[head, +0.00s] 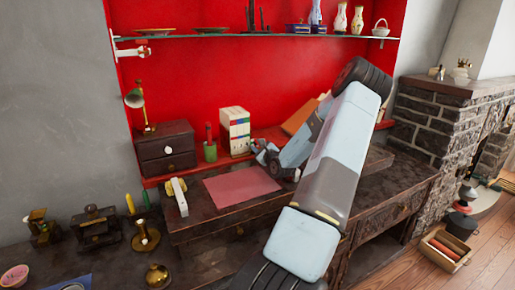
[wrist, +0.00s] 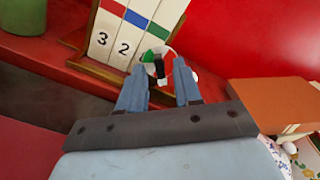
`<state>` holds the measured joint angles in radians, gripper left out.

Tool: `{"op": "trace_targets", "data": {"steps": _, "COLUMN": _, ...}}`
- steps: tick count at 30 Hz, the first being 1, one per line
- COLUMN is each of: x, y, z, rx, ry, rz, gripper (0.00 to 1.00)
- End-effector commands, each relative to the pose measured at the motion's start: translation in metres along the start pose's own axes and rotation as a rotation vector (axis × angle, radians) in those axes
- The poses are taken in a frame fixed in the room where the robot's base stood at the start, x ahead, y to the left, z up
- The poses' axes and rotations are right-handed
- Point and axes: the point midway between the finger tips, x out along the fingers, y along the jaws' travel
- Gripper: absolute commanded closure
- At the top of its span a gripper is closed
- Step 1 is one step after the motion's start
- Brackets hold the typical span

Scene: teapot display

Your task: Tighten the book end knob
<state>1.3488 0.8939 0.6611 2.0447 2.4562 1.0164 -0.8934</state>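A small round knob (wrist: 149,57) with green, white and red parts and a dark bar across it shows in the wrist view, at the foot of a row of white spines. The white spines (wrist: 118,30), with coloured bands and numbers, stand on a wooden book end base (wrist: 94,68). The spines also show in the head view (head: 236,125). My gripper (wrist: 162,66) is open, with its two blue fingers on either side of the knob's dark bar. Gaps show between bar and fingers. In the head view the knob is too small to make out.
A green pot (head: 210,152) stands left of the spines, beside a dark drawer box (head: 166,150). An orange-brown book-like object (wrist: 280,100) lies to the right in the wrist view. A pink mat (head: 240,186) lies on the desk, its surface clear.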

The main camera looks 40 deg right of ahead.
Motion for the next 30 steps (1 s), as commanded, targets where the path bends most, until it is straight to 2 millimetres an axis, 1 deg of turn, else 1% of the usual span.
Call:
{"op": "trace_targets", "data": {"steps": 1, "x": -0.0001, "y": 0.0000, "z": -0.0001, "rx": 0.000, "ry": 0.000, "rz": 0.000, "gripper": 0.72}}
{"op": "trace_targets", "data": {"steps": 10, "x": -0.0003, "y": 0.0001, "z": -0.0002, "rx": 0.000, "ry": 0.000, "rz": 0.000, "gripper": 1.00}}
{"op": "trace_targets", "data": {"steps": 15, "x": -0.0004, "y": 0.0004, "z": -0.0002, "rx": 0.000, "ry": 0.000, "rz": 0.001, "gripper": 1.00}}
{"op": "trace_targets", "data": {"steps": 16, "x": -0.0013, "y": 0.0053, "z": 0.0036, "rx": 0.001, "ry": -0.001, "rz": 0.004, "gripper": 1.00}}
{"op": "trace_targets", "data": {"steps": 23, "x": 0.0004, "y": 0.0030, "z": 0.0016, "rx": 0.022, "ry": -0.002, "rz": 0.005, "gripper": 1.00}}
{"op": "trace_targets", "data": {"steps": 30, "x": 0.0008, "y": 0.0030, "z": 0.0020, "rx": 0.130, "ry": -0.002, "rz": 0.006, "gripper": 1.00}}
